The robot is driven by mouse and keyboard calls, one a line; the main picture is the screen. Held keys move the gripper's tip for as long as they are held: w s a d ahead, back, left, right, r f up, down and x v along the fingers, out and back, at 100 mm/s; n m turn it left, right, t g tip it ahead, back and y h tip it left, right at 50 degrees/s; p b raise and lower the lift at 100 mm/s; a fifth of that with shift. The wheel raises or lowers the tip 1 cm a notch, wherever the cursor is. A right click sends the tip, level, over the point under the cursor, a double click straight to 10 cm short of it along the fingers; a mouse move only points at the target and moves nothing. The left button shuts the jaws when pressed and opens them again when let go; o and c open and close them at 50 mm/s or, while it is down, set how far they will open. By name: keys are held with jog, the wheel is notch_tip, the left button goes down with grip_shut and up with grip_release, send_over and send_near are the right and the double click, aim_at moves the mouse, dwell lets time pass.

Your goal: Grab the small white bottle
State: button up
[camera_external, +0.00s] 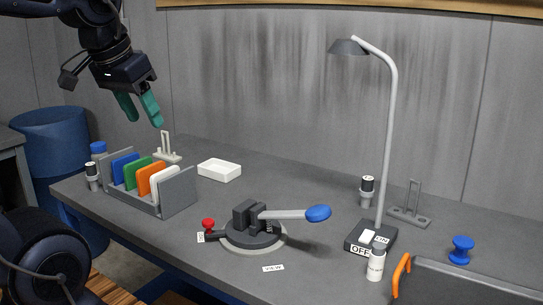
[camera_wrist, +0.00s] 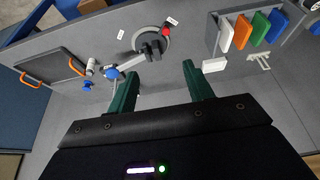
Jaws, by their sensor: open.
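The small white bottle (camera_external: 375,266) stands upright with a grey cap on the bench, in front of the lamp base and left of the orange handle. In the wrist view, a small pale shape at the left beside the tray may be it, but I cannot tell for sure. My gripper (camera_external: 144,120) is open and empty, its green fingers pointing down. It is high above the far left end of the bench, far from the bottle. In the wrist view, both fingers (camera_wrist: 160,72) are spread, with nothing between them.
A desk lamp (camera_external: 388,130) rises right behind the bottle. A clamp (camera_external: 255,230) with a blue-knobbed lever sits mid-bench. A blue spool (camera_external: 461,250) and a grey tray (camera_external: 455,287) are at right.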

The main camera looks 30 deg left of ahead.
jog(key=shift+o, duration=0.4)
jog(key=shift+r, duration=0.1)
notch_tip(320, 180, up, 5)
jog(key=m+g+h, duration=0.2)
jog(key=m+h, duration=0.2)
jog(key=m, duration=0.7)
send_over(380, 260)
jog(key=s+a, duration=0.1)
jog(key=a, duration=0.3)
notch_tip(380, 260, down, 28)
jog(key=shift+x, duration=5.5)
jog(key=shift+w, duration=0.15)
